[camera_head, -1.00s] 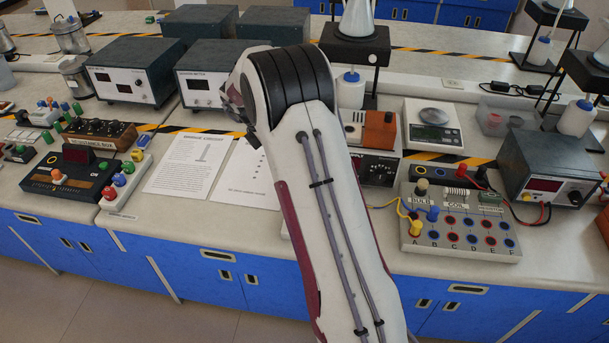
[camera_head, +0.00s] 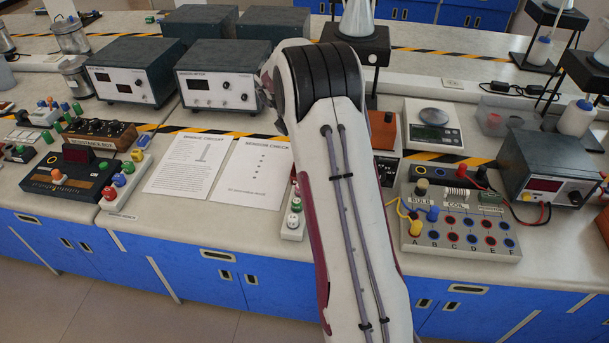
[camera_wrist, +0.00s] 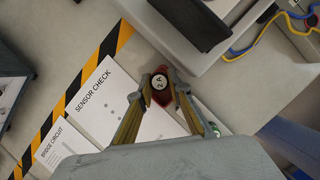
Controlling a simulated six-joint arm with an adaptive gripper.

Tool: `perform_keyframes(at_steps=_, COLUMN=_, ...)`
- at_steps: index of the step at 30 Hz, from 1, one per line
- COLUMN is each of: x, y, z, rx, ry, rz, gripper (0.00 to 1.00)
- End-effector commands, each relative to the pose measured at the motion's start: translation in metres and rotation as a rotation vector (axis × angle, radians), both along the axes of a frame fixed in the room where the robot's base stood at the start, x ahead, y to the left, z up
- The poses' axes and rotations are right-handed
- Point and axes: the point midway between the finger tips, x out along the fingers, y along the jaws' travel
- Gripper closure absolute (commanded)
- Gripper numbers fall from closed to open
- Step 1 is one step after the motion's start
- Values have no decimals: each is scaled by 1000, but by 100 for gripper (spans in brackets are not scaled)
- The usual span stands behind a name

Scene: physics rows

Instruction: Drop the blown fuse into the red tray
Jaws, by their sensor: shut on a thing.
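The frames do not show whether the fuse is blown. In the head view my gripper and the fuse are hidden behind my arm. I cannot clearly make out a red tray in either view.
A plug board with wires (camera_head: 460,228) stands right of my arm. A strip with coloured knobs (camera_head: 293,218) lies left of it. A white scale (camera_head: 432,125) and a grey bin (camera_head: 508,114) stand behind the board. Two metal-cased meters stand at the back left.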

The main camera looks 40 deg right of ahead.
Motion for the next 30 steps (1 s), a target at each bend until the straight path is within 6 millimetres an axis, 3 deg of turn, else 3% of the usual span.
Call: perform_keyframes(at_steps=30, x=0, y=0, z=-59, rx=0, ry=0, rz=0, gripper=98)
